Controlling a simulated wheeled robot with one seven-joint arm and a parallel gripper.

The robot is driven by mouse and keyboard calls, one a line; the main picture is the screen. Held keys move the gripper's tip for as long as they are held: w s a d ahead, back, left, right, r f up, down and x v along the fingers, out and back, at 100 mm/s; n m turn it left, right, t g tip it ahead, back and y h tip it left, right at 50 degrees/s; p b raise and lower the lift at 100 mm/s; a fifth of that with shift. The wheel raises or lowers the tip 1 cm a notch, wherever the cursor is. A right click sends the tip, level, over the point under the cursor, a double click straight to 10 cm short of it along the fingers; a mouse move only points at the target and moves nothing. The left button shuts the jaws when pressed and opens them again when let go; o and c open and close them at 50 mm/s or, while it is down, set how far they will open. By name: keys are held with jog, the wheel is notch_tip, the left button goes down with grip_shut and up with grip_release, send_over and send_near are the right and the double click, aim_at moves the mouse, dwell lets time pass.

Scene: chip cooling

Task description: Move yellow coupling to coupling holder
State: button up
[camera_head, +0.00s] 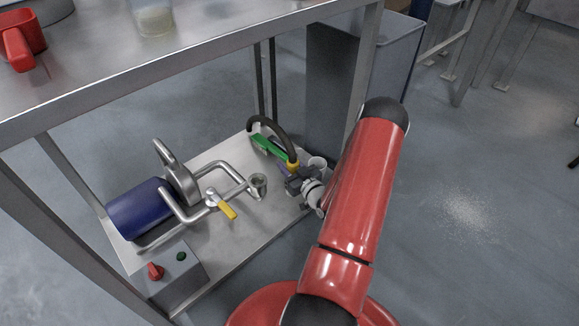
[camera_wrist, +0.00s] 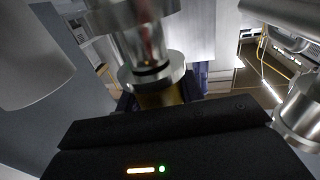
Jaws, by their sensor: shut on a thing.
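The yellow coupling (camera_head: 293,166) shows in the head view as a yellow band at the end of a black hose (camera_head: 277,131), over the right part of the lower shelf. My gripper (camera_head: 299,182) is shut on it, and the arm partly hides the jaws. In the wrist view, a metal fitting with a dull yellow band (camera_wrist: 160,97) sits between the jaws, behind the dark gripper body. A small pale cup-like piece (camera_head: 317,163) stands just right of the coupling. I cannot tell whether it is the coupling holder.
On the lower shelf (camera_head: 220,259) are a blue pump (camera_head: 142,209), metal pipes with an open pipe end (camera_head: 258,181), a yellow valve handle (camera_head: 227,210) and a switch box (camera_head: 178,277).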

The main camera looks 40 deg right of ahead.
jog(key=shift+r+p, duration=0.5)
jog(key=shift+r, duration=0.65)
jog(key=shift+b, duration=0.8)
dwell(1.0)
jog(key=shift+f+b, duration=0.3)
jog(key=shift+f, duration=1.7)
jog(key=o, duration=1.2)
jog(key=shift+s, duration=0.1)
jog(key=s, duration=0.7)
jog(key=shift+s+a+p, duration=0.3)
jog(key=shift+p, duration=0.05)
